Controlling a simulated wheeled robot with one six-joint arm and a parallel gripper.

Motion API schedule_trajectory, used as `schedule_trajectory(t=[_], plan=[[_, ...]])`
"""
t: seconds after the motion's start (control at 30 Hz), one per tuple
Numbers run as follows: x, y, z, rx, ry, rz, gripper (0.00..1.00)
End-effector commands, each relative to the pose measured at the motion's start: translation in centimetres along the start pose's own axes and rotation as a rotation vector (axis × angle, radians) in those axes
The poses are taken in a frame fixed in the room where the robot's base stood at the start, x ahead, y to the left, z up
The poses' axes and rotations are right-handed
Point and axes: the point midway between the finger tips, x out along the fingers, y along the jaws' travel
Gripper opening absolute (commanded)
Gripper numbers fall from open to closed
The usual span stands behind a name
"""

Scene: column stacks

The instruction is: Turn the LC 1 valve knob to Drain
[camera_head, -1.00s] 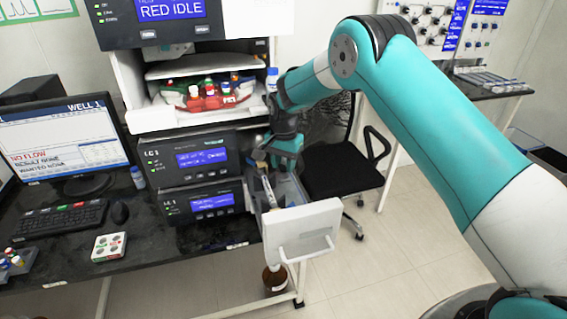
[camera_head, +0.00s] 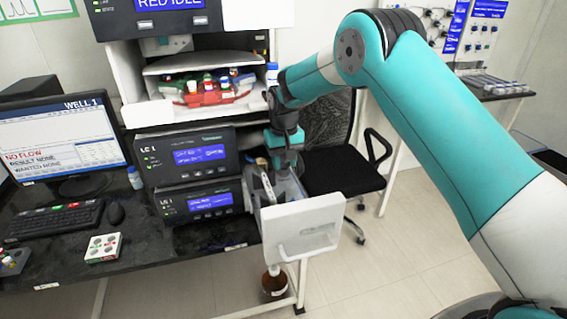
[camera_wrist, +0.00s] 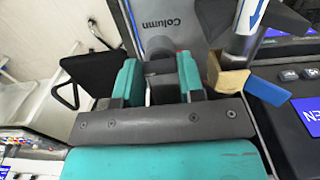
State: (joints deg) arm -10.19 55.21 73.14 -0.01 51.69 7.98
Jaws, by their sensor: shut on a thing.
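Two stacked LC 1 units stand on the bench; the upper LC 1 unit (camera_head: 187,159) and the lower LC 1 unit (camera_head: 200,202) have lit blue displays too small to read surely. My gripper (camera_head: 284,162) points down beside their right side, above an open white-fronted drawer (camera_head: 302,228). In the wrist view my gripper (camera_wrist: 158,72) has its teal fingers closed around a small dark grey piece, seemingly the valve knob (camera_wrist: 160,66). The fingers hide most of it, and its setting cannot be read. A grey panel marked "Column" (camera_wrist: 176,35) lies beyond the fingertips.
Close right of the fingers in the wrist view is a silver column (camera_wrist: 246,30) with a tan block (camera_wrist: 234,82) and blue piece. A brown bottle (camera_head: 274,282) stands below the drawer. A black chair (camera_head: 340,172) is behind. Open floor lies right.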

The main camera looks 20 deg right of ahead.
Motion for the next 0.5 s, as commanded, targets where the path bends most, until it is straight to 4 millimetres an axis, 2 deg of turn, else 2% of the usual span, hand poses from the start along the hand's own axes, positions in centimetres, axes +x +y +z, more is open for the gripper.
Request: schedule_trajectory(t=[0.5], plan=[[-0.07, 0.00, -0.07, -0.474, 0.003, 0.000, 0.12]])
